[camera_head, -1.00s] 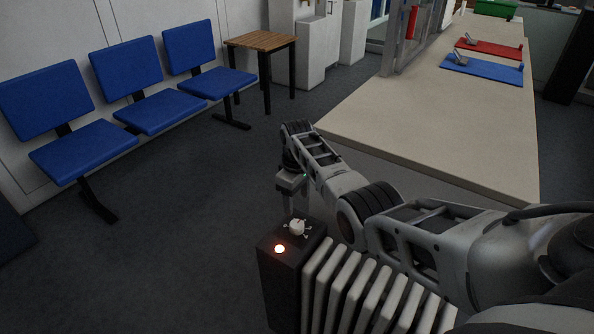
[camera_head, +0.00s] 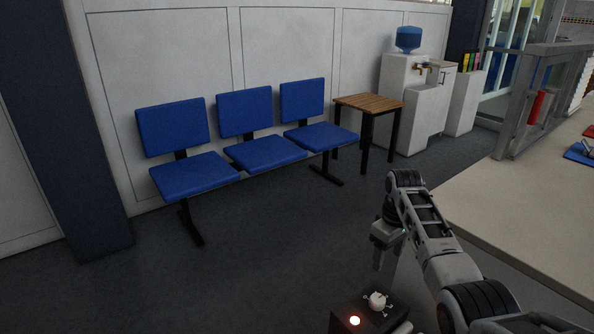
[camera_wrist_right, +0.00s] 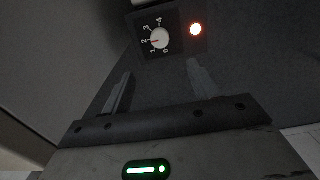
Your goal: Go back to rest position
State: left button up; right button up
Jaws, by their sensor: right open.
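My right gripper (camera_head: 385,258) hangs from the arm that comes in from the lower right, fingers pointing down. It is open and empty, above and apart from the dial of a heater. In the right wrist view its two spread fingers (camera_wrist_right: 158,78) have nothing between them. The white dial (camera_head: 377,300) sits on the heater's black control box (camera_head: 342,303). The numbered dial also shows in the right wrist view (camera_wrist_right: 159,40), beyond the fingertips. A glowing light (camera_head: 354,320) is beside it. My left gripper is not in view.
Blue seats (camera_head: 263,152) and a small wooden table (camera_head: 368,103) stand along the wall. A water dispenser (camera_head: 408,90) is behind the table. A long beige counter (camera_head: 520,215) lies right of my arm. The grey floor (camera_head: 250,270) left of my arm is clear.

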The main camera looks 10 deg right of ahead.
jog(key=s+a+f+t, duration=0.1)
jog(key=s+a+f, duration=0.15)
jog(key=s, duration=0.25)
jog(key=s+a+f+h, duration=0.1)
jog(key=s+a+f, duration=0.15)
jog(key=s, duration=0.25)
jog(key=s+a+f+t, duration=0.1)
jog(key=s+a+f, duration=0.1)
jog(key=s+f, duration=0.25)
jog(key=s+a+r+m+t+y, duration=0.1)
jog(key=s+a+r, duration=0.3)
jog(key=s, duration=0.5)
jog(key=s+a+r+m+t, duration=0.1)
jog(key=s+a+r, duration=0.3)
jog(key=s, duration=0.5)
jog(key=w+a+f+t+y, duration=0.2)
jog(key=w+a+f+t, duration=0.2)
jog(key=w+f+t, duration=0.2)
jog(key=shift+w+a+f+y, duration=0.15)
jog(key=shift+a+f+y, duration=0.25)
jog(key=shift+f, duration=0.7)
